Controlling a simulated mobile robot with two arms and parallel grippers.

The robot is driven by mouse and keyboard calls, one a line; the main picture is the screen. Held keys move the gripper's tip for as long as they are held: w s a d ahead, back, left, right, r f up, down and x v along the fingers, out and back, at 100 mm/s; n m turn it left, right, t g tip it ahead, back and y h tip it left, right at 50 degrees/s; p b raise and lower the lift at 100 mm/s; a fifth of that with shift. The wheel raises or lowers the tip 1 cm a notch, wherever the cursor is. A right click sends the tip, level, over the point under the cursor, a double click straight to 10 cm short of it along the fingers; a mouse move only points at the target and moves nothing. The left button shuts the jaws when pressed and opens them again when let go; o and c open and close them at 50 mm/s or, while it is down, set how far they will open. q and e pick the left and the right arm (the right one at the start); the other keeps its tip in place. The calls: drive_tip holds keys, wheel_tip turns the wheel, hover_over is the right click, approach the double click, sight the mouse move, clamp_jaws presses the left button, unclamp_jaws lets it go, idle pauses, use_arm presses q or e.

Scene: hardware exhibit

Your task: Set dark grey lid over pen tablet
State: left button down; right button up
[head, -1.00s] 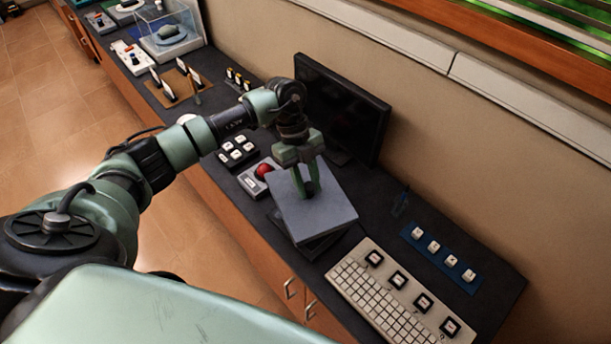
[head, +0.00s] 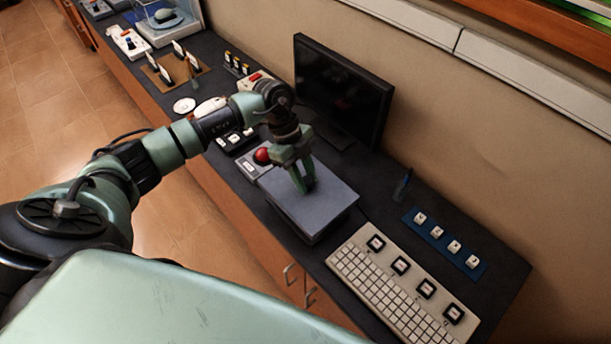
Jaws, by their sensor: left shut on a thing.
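The dark grey lid (head: 318,208) is a flat square-topped cover in the middle of the head view. My left gripper (head: 307,188) points down at the middle of its top and is shut on it, probably by a handle that the fingers hide. The lid sits low over the spot where a dark flat thing, likely the pen tablet, showed earlier. The tablet is hidden now, and I cannot tell whether the lid rests on the counter. My right gripper is not in view.
A white keyboard panel (head: 385,290) lies close at the right, with a blue switch strip (head: 445,243) behind it. A red trackball (head: 262,156) is close at the left. A black monitor (head: 343,92) stands behind. The counter's front edge is near the lid.

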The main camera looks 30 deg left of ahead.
use_arm(q)
drive_tip(key=shift+f+b, duration=1.6)
drive_tip(key=shift+f, duration=1.45)
drive_tip(key=shift+r+p, duration=0.1)
drive_tip(key=shift+p, duration=0.65)
drive_tip(key=shift+f+b, duration=0.6)
drive_tip(key=shift+f, duration=0.4)
drive_tip(key=c, duration=1)
unclamp_jaws()
drive_tip(key=shift+c, duration=0.2)
